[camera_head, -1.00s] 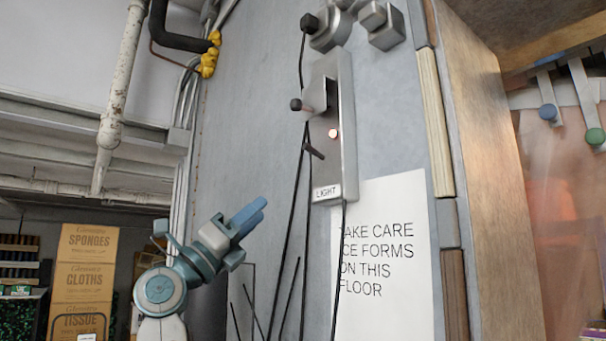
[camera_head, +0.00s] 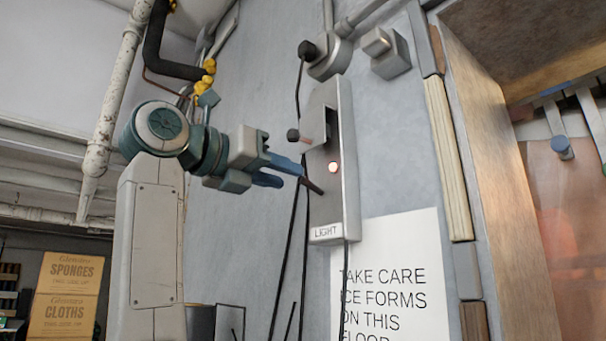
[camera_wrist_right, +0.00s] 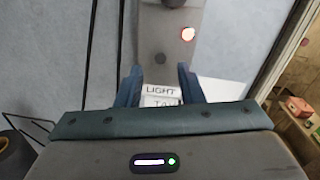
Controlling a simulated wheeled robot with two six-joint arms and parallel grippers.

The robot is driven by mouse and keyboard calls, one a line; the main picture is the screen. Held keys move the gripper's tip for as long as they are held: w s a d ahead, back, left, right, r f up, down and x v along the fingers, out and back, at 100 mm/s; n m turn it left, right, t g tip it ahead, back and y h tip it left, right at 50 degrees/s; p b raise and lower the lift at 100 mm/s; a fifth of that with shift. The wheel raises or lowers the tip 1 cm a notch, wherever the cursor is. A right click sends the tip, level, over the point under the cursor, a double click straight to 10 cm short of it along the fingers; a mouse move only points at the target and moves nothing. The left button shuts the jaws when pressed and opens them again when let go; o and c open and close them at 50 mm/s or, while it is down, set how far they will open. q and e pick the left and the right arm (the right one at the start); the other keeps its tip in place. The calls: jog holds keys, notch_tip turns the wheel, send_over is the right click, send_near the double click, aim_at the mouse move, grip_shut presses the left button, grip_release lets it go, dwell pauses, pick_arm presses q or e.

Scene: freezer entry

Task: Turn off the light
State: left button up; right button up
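The light switch (camera_head: 322,215) is a tall grey metal box on the wall with a LIGHT label at its bottom. A dark lever (camera_head: 312,186) sticks out below the lamp and slants down. My right gripper (camera_head: 288,176) has its blue fingertips just left of the lever; contact cannot be told. In the wrist view the fingers (camera_wrist_right: 160,82) stand apart with the label and a small dark round spot between them. My left gripper is not in view.
A paper sign (camera_head: 395,275) hangs below the switch. Black cables (camera_head: 290,240) run down beside the box. Grey fittings (camera_head: 388,52) sit above it. A wooden door frame (camera_head: 500,190) stands to the right. Cardboard boxes (camera_head: 68,295) are at the lower left.

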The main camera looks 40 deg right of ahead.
aim_at(299, 180)
jog(key=d, duration=0.2)
jog(key=d+p, duration=0.1)
jog(key=d, duration=0.1)
jog(key=d+p, duration=0.1)
jog(key=shift+w+d, duration=0.35)
jog(key=shift+d, duration=0.05)
jog(key=shift+a, duration=0.1)
grip_shut()
